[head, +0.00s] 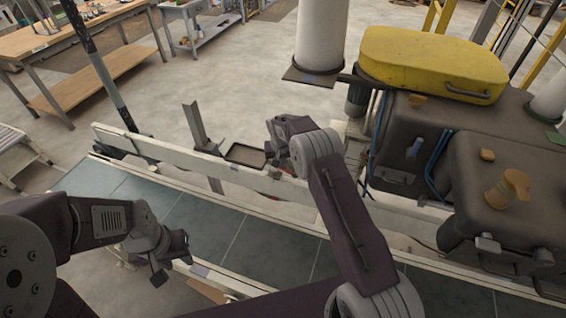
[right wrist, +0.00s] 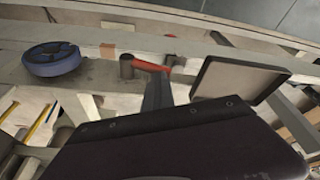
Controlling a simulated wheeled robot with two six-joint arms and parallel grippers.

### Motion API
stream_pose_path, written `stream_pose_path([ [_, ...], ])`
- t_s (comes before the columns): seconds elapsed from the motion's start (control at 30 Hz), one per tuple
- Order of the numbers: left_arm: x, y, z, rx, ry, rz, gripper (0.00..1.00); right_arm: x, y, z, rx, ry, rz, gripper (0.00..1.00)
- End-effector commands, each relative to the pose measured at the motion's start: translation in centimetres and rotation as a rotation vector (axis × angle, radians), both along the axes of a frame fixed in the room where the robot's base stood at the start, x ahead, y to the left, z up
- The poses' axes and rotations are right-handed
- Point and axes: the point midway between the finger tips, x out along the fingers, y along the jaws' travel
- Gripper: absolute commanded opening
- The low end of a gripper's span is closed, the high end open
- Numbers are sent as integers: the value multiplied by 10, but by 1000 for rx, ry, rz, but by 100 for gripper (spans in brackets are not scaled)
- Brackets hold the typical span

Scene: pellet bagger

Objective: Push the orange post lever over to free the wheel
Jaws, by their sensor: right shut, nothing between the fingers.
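The orange-red lever (right wrist: 150,66) shows in the right wrist view, lying sideways from a short dark post at the rail. A round blue wheel (right wrist: 52,58) sits left of the lever in the right wrist view. My right gripper (head: 274,128) is shut and empty beyond the white rail. Its dark finger (right wrist: 157,90) ends close to the lever; I cannot tell whether they touch. My left gripper (head: 168,262) is open and empty above the conveyor, far from the lever.
The white rail (head: 190,160) runs along the conveyor (head: 210,225). A small dark tray (head: 246,155) sits beyond it, close to my right gripper. A brown machine with a yellow cover (head: 432,62) stands at the right.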

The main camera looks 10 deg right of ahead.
Motion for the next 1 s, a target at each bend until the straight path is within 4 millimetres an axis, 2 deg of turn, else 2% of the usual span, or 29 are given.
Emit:
stream_pose_path([
  [0.07,0,0,3,0,0,0,36,-3,3,0,5,9,2,0],
  [0.3,0,0,33,0,-1,0,36,-2,-9,48,4,-4,3,0],
  [0.33,0,0,23,0,-1,0,36,-1,-1,47,3,-6,6,0],
  [0.4,0,0,17,0,0,0,36,1,10,60,4,-8,7,0],
  [0.7,0,0,14,0,0,0,36,7,46,107,3,-7,4,0],
  [1.0,0,0,14,0,0,0,36,7,53,117,2,-4,1,0],
])
